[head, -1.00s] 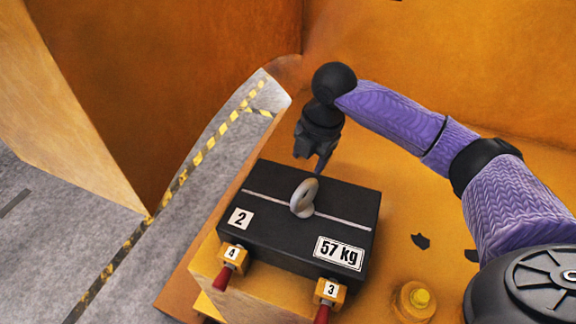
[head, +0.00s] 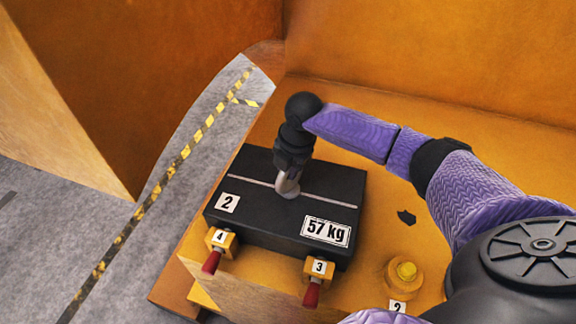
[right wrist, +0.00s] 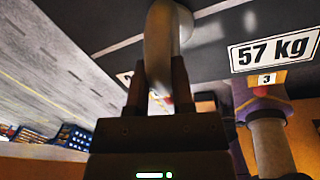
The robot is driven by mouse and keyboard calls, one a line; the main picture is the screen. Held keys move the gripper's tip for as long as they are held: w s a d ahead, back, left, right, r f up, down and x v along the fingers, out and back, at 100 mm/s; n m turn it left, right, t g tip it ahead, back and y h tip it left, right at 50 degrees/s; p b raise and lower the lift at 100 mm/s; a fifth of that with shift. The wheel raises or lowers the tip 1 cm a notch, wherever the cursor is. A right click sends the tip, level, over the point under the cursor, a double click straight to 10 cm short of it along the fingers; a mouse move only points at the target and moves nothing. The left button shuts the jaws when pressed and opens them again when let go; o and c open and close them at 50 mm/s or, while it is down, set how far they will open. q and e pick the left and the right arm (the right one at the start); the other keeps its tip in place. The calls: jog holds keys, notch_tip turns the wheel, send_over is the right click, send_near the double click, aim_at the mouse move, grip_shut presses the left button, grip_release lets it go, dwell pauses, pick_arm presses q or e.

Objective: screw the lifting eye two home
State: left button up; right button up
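Lifting eye two (head: 288,187) is a pale grey ring standing on top of the black casting (head: 262,222) labelled 2 and 57 kg. Its lower part shows below my right gripper (head: 288,174), which comes down on it from above. In the right wrist view the eye (right wrist: 159,45) runs between the two fingers of my right gripper (right wrist: 158,88), which close against its sides. The eye's foot is near the casting's top face; I cannot tell whether it is seated flush. My left gripper is in neither view.
Yellow blocks with red handles, labelled 4 (head: 219,242) and 3 (head: 317,270), sit at the casting's front edge. A yellow knob (head: 405,271) stands at the right. Orange walls rise behind; grey floor with striped tape (head: 170,172) lies left.

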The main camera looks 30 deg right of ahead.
grip_shut()
jog(key=shift+r+m+p, duration=0.2)
jog(key=shift+m+p, duration=0.5)
jog(key=shift+p, duration=0.25)
jog(key=m+p, duration=0.2)
jog(key=shift+r+h+p, duration=0.1)
jog(key=shift+h+p, duration=0.3)
jog(key=m+p, duration=0.2)
jog(key=m, duration=0.1)
jog(key=shift+w, duration=0.15)
jog(key=m+h+p, duration=0.1)
jog(key=m+p, duration=0.1)
jog(key=m, duration=0.1)
jog(key=shift+w+m, duration=0.1)
jog(key=shift+m, duration=0.2)
jog(key=shift+w+f+m+g+h+p, duration=0.15)
jog(key=shift+m+p, duration=0.25)
jog(key=shift+m, duration=0.55)
jog(key=shift+s+f+m+g+h+p, duration=0.15)
jog(key=shift+m+p, duration=0.2)
jog(key=shift+m, duration=0.6)
jog(key=shift+w+d+r, duration=0.1)
jog(key=shift+m, duration=0.3)
jog(key=o, duration=0.8)
grip_release()
